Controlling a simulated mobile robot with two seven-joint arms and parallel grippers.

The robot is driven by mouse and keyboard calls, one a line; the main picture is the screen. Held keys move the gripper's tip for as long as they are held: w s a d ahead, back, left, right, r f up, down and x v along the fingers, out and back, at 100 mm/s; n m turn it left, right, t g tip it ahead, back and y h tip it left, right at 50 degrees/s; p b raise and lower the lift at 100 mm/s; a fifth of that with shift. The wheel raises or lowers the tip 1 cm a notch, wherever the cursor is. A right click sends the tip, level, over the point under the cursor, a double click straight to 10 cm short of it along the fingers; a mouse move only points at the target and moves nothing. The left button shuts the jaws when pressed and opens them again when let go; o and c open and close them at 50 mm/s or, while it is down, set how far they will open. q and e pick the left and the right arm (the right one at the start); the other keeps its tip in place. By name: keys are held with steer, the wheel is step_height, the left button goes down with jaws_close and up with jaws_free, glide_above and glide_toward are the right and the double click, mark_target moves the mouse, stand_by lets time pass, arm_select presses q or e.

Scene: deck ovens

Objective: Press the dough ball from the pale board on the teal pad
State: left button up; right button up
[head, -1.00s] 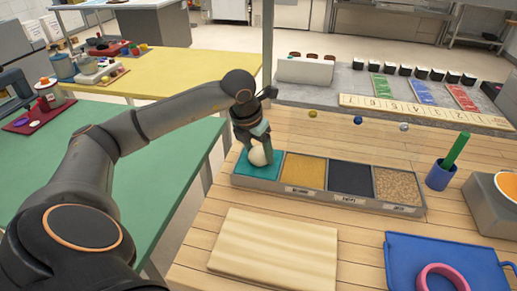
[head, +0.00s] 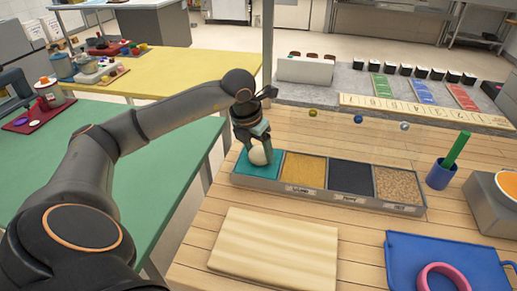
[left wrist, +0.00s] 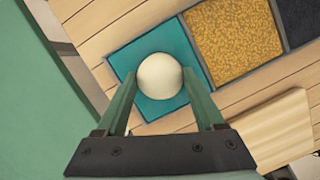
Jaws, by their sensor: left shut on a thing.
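The dough ball (head: 261,156) is a smooth cream sphere, held between the fingers of my left gripper (head: 259,152). In the left wrist view the ball (left wrist: 160,76) sits between the two green fingertips (left wrist: 158,85). It is over the teal pad (head: 245,168), the leftmost square of a grey tray; the pad (left wrist: 128,62) also shows around the ball in the left wrist view. I cannot tell whether the ball touches the pad. The pale board (head: 272,252) lies bare in front of the tray. My right gripper is not in view.
The tray's other squares are yellow (head: 303,172), dark (head: 350,178) and speckled tan (head: 398,185). A blue tray with a pink ring (head: 442,278) lies at the front right. A blue cup (head: 440,176) holds a green stick. Small balls (head: 358,119) are behind the tray.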

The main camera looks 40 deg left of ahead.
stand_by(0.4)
arm_select(q)
steer(key=shift+r+p, duration=3.1)
steer(key=shift+r, duration=0.95)
